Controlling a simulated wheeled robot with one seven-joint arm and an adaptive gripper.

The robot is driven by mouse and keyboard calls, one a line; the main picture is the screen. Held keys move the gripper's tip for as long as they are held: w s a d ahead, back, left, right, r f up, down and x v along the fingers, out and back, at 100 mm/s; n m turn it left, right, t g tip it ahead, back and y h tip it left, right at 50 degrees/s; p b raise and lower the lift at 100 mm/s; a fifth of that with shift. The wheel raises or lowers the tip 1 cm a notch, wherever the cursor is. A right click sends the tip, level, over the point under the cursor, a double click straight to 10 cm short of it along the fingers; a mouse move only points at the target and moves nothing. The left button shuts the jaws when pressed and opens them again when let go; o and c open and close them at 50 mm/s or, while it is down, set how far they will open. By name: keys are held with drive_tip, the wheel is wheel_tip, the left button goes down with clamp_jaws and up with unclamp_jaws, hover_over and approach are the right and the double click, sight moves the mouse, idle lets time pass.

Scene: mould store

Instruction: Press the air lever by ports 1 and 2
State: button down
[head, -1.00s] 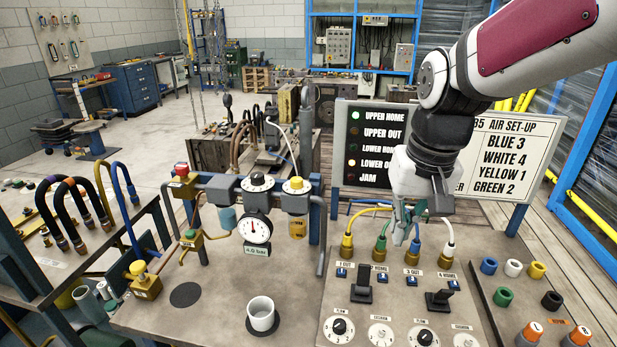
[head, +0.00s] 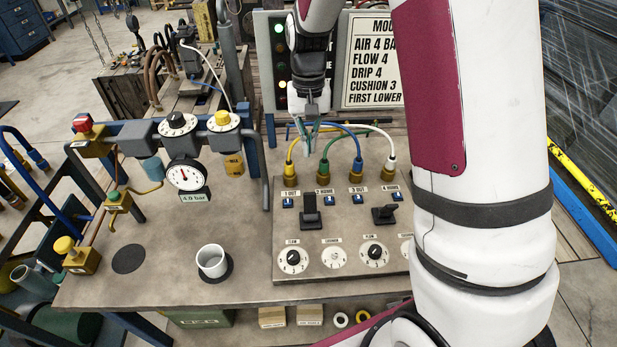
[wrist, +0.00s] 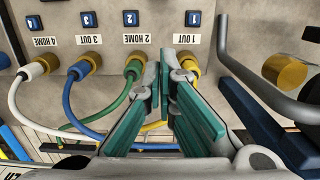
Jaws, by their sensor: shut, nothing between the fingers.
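The black air lever (head: 310,212) by ports 1 and 2 stands on the sloped panel, below the labels 1 OUT and 2 HOME. A yellow hose plugs into port 1 (head: 290,178) and a green one into port 2 (head: 323,178). My gripper (head: 307,150) is shut and empty, above and behind these two ports and apart from the lever. In the wrist view its green-padded fingers (wrist: 168,75) point toward the gap between the 1 OUT and 2 HOME fittings. The lever is not visible in that view.
A second black lever (head: 385,214) sits by ports 3 and 4. Dials (head: 292,260) line the panel front. The hoses arch close under my gripper. A white cup (head: 212,262) and a pressure gauge (head: 185,175) are to the left. My arm hides the panel's right end.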

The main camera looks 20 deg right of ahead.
sight(310, 207)
drive_tip(key=f, duration=0.3)
drive_tip(key=f+p, duration=0.1)
drive_tip(key=f, duration=0.2)
drive_tip(key=s+f, duration=0.1)
drive_tip(key=f, duration=0.2)
drive_tip(key=shift+a+f, duration=0.15)
drive_tip(key=shift+s+a+f+p, duration=0.1)
drive_tip(key=shift+s+f+p, duration=0.15)
drive_tip(key=shift+p, duration=0.1)
drive_tip(key=shift+s+a+r+p, duration=0.15)
drive_tip(key=shift+s+r+p, duration=0.2)
drive_tip(key=shift+s, duration=0.2)
drive_tip(key=shift+s+a+r+p, duration=0.2)
drive_tip(key=shift+s+r, duration=0.15)
drive_tip(key=shift+s, duration=0.2)
drive_tip(key=shift+s+a, duration=0.1)
drive_tip(key=shift+s, duration=0.25)
drive_tip(key=shift+r, duration=0.1)
